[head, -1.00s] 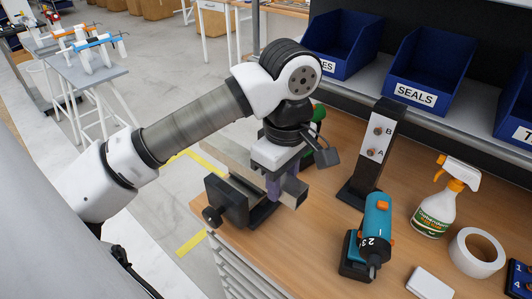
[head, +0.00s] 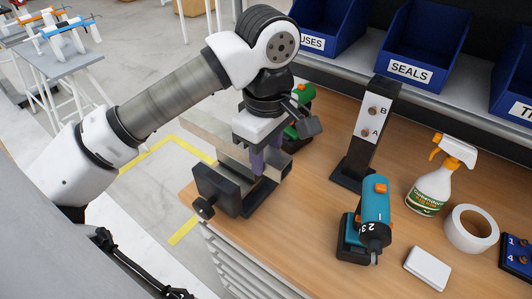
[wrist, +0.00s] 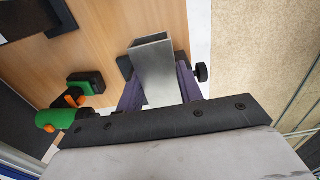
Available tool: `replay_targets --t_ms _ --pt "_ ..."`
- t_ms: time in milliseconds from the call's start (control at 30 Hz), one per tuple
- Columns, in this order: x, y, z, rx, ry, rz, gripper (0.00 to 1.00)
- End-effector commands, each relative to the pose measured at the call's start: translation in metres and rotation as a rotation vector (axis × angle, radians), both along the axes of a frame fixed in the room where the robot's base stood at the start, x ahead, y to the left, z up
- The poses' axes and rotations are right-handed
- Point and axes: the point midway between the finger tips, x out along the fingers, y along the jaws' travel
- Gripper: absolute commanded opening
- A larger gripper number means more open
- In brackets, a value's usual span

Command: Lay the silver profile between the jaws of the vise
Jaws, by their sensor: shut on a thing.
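My gripper (head: 262,163) has purple fingers pointing down over the vise; in the wrist view it (wrist: 158,92) is shut on the silver profile. The silver profile (wrist: 155,65) is a grey metal channel whose near end lies between the fingers. In the wrist view the profile covers most of the vise. I cannot tell whether the profile touches the jaws or hangs just above them.
A teal drill (head: 375,215), spray bottle (head: 432,188), tape roll (head: 472,228) and white box (head: 427,268) lie further right. A green tool (head: 305,98) is behind my gripper. Blue bins (head: 420,45) line the shelf.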

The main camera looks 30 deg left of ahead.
Motion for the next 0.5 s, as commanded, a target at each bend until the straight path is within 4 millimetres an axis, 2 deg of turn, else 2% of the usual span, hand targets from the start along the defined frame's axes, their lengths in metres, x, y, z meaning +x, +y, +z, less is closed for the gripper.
replay_targets --t_ms 500 --pt "0.0 0.0 -0.049 0.0 -0.001 0.0 0.09"
